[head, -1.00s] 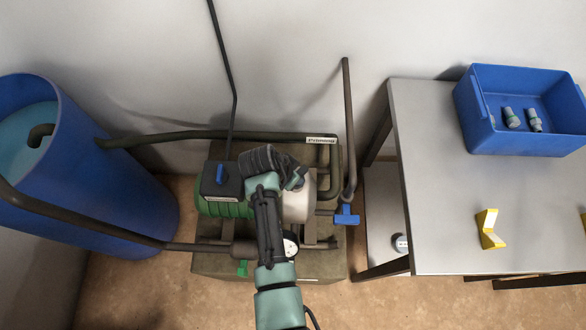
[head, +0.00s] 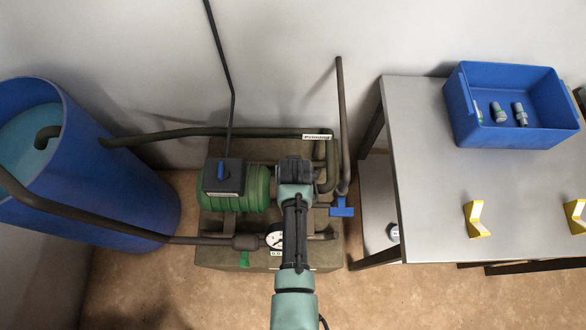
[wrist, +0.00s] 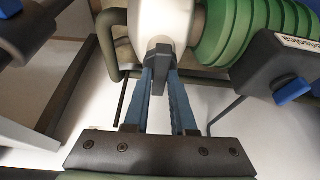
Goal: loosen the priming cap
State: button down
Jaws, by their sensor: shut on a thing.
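The priming cap (wrist: 160,62) is a small dark grey piece with a narrow upright grip, on the white pump housing (wrist: 160,18) in the wrist view. My gripper (wrist: 161,75) has its two blue fingers closed on the cap's grip, one on each side. In the head view my gripper (head: 294,170) is over the right end of the green pump motor (head: 250,188), and my arm hides the cap and most of the housing. I cannot tell how far the cap is turned.
A label (head: 316,136) sits on the pipe behind the pump. A blue-handled valve (head: 342,208) is close on the right, a gauge (head: 274,240) in front. A blue barrel (head: 130,205) stands left; a table (head: 425,150) with a blue bin (head: 520,139) stands right.

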dwell(0.4)
jog(key=c, duration=0.7)
grip_release()
jog(key=shift+c, duration=0.2)
jog(key=p+v, duration=0.2)
jog(key=v, duration=1.1)
jog(key=shift+w+d, duration=0.1)
